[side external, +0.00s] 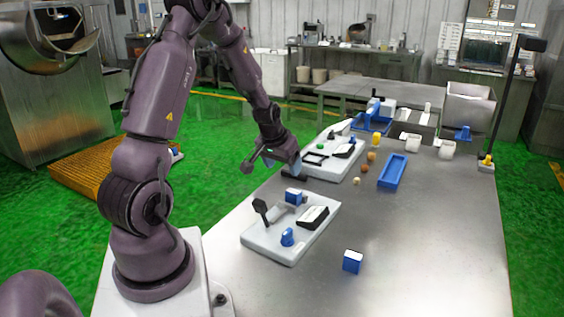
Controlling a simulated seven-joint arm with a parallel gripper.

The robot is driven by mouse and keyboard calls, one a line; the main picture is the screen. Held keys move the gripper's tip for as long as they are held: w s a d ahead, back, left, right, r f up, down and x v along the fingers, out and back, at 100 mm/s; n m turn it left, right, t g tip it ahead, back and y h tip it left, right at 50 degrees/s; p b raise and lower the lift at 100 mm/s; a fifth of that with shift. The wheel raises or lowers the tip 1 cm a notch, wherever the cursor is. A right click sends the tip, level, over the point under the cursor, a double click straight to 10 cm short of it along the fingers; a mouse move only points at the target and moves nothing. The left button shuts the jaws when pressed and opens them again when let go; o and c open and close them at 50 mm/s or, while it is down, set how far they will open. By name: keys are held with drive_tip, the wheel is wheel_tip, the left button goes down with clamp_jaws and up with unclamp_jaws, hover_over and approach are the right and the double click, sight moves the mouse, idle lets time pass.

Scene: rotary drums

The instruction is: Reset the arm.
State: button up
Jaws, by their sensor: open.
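My arm reaches out over the left edge of the metal table (408,255). My gripper (286,172) hangs low near the table's left edge, close to the left end of the far white panel (326,170). It holds nothing that I can see, and its fingers show small and dark. The near white panel (281,246) lies in front of it, with a black lever (261,207), a blue block (293,195), a blue knob (287,237) and a black-and-white box (314,217) on it. I cannot tell whether the gripper touches the far panel.
A blue-and-white block (352,261) stands alone on the near table. A blue tray (392,171), several small orange and yellow pieces (365,168) and white cups (446,149) stand farther back. A dark pole (509,90) rises at the right edge. The right front of the table is clear.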

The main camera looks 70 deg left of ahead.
drive_tip(key=s+d+r+m+h, duration=0.1)
drive_tip(key=s+d+r+m, duration=0.1)
drive_tip(key=d+r, duration=0.4)
drive_tip(key=s+d+r+m+t+h, duration=0.1)
drive_tip(key=s+d+r+m, duration=0.2)
drive_tip(key=d, duration=1)
drive_tip(key=s+d+r+m+t+h, duration=0.1)
drive_tip(key=s+d+r+m, duration=0.2)
drive_tip(key=d+r, duration=0.7)
drive_tip(key=shift+s+d+r, duration=0.2)
drive_tip(key=shift+s+r, duration=0.05)
drive_tip(key=shift+s, duration=1)
